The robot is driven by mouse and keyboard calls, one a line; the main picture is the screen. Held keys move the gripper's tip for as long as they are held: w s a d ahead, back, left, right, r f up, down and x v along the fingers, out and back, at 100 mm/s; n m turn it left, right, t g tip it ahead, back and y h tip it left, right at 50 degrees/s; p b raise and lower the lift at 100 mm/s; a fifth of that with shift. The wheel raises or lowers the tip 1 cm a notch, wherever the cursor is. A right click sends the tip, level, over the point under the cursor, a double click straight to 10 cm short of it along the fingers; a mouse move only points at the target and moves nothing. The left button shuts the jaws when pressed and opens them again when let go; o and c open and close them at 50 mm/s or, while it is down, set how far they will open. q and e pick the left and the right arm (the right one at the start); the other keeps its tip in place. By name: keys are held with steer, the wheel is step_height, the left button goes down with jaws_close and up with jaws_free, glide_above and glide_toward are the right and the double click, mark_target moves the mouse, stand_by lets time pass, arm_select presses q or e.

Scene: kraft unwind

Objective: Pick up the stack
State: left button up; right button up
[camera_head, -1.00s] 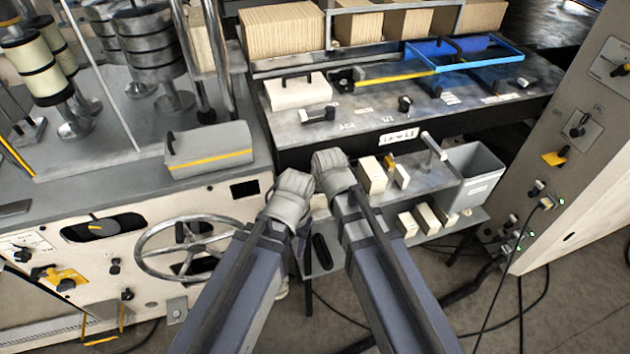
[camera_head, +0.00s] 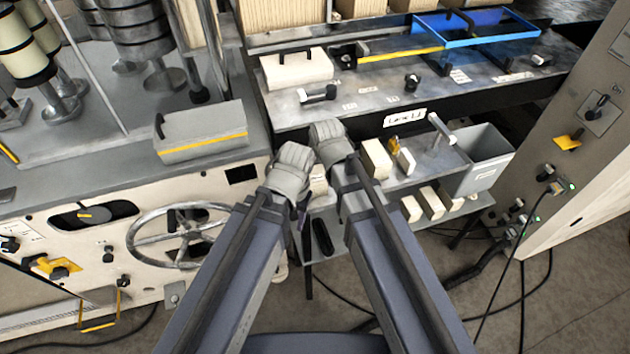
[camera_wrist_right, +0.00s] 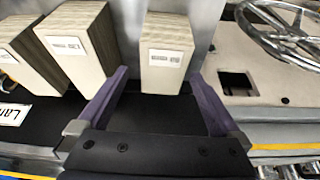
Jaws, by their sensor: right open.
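Cream paper stacks stand on the grey shelf (camera_head: 425,165) below the lane label in the head view; one stack (camera_head: 376,158) is right of my right arm. Another stack (camera_head: 318,182) shows partly between my two wrists. In the right wrist view, a labelled stack (camera_wrist_right: 166,50) stands at the fingertips of my right gripper (camera_wrist_right: 160,80), which is open; I cannot tell whether the fingers touch it. Two more stacks (camera_wrist_right: 82,45) (camera_wrist_right: 28,55) stand to its left. My left gripper (camera_head: 290,172) is beside the right one in the head view, its fingers hidden.
A grey bin (camera_head: 485,160) stands at the shelf's right end. Smaller blocks (camera_head: 431,202) lie on a lower shelf. A handwheel (camera_head: 182,235) and a grey yellow-striped box (camera_head: 203,135) are at left. A control cabinet (camera_head: 585,150) stands at right, with cables on the floor.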

mark_target(314, 175)
steer(key=shift+f, duration=0.1)
steer(key=b+x, duration=0.4)
steer(key=shift+s+a+f, duration=0.15)
steer(key=shift+s+f, duration=0.05)
steer(key=shift+f, duration=0.15)
steer(key=shift+w+f+b, duration=0.2)
steer(key=shift+f+b, duration=0.15)
steer(key=shift+b, duration=0.15)
steer(key=shift+r, duration=0.1)
steer(key=shift+c, duration=0.5)
steer(key=c, duration=1.4)
